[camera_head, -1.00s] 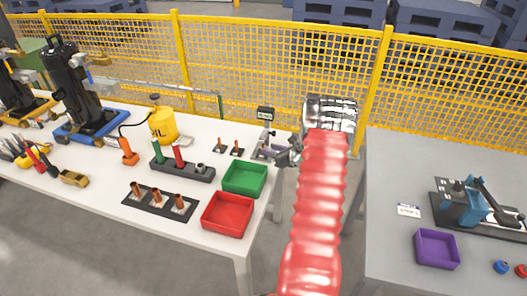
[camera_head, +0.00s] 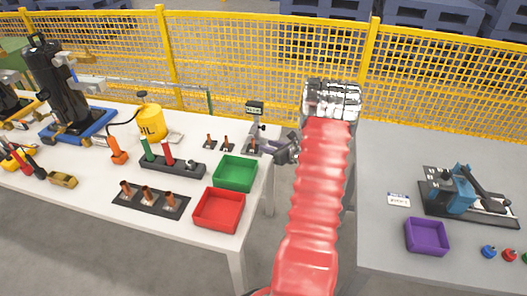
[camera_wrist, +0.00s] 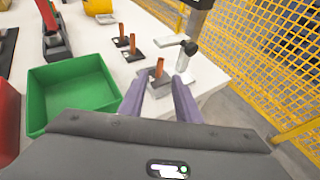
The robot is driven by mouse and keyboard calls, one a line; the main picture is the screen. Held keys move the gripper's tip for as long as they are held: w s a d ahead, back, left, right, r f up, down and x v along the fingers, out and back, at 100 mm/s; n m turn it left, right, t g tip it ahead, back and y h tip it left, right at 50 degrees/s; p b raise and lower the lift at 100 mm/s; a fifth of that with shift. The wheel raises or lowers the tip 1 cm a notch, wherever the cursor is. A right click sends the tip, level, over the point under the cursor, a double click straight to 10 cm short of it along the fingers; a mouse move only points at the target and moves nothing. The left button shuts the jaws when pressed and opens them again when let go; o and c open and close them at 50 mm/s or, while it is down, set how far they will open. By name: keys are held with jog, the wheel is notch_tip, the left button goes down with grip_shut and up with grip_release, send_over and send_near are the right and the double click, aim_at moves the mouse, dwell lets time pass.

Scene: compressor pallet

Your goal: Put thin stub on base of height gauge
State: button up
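The height gauge, with its dark display (camera_head: 254,107), stands at the table's right end in the head view. A copper stub (camera_wrist: 158,68) stands upright on a grey base (camera_wrist: 158,87) in the wrist view. This base seems to be the gauge's base, though the fingers partly hide it. My gripper (camera_wrist: 159,82) has its two purple fingers apart, on either side of the stub's foot from this angle, with gaps. In the head view my gripper (camera_head: 280,154) is just right of this stub. Two similar stubs (camera_head: 209,141) (camera_head: 227,144) stand on small dark plates to the left.
Green (camera_head: 235,173) and red (camera_head: 219,210) bins lie at the near right of the white table. A rack with copper pieces (camera_head: 150,202) is left of the red bin. In the wrist view, a post with a black knob (camera_wrist: 190,47) stands close beyond the fingers. Yellow fence runs behind.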

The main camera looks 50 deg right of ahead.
jog(key=w+a+r+n+g+y, duration=0.1)
jog(key=w+a+r+n+y, duration=0.15)
jog(key=a+r+n, duration=0.4)
jog(key=w+a+r+n+y, duration=0.2)
jog(key=w+a+r, duration=0.2)
jog(key=a, duration=0.6)
jog(key=s+a+r+n+g+y, duration=0.2)
jog(key=a+r+n, duration=0.25)
jog(key=a, duration=0.55)
jog(key=s+a+r+n+g+y, duration=0.15)
jog(key=a+r+n, duration=0.3)
jog(key=a, duration=0.55)
jog(key=s+a+r+n+g+h, duration=0.2)
jog(key=s+a+r+n+g, duration=0.2)
jog(key=s+a+n, duration=0.8)
jog(key=s+a+r+n+h, duration=0.1)
jog(key=s+n+h, duration=0.1)
jog(key=s+n, duration=0.2)
jog(key=s+a+r+n+h, duration=0.2)
jog(key=s+n, duration=0.2)
jog(key=s, duration=0.3)
jog(key=shift+s+t, duration=0.25)
jog(key=shift+t, duration=0.2)
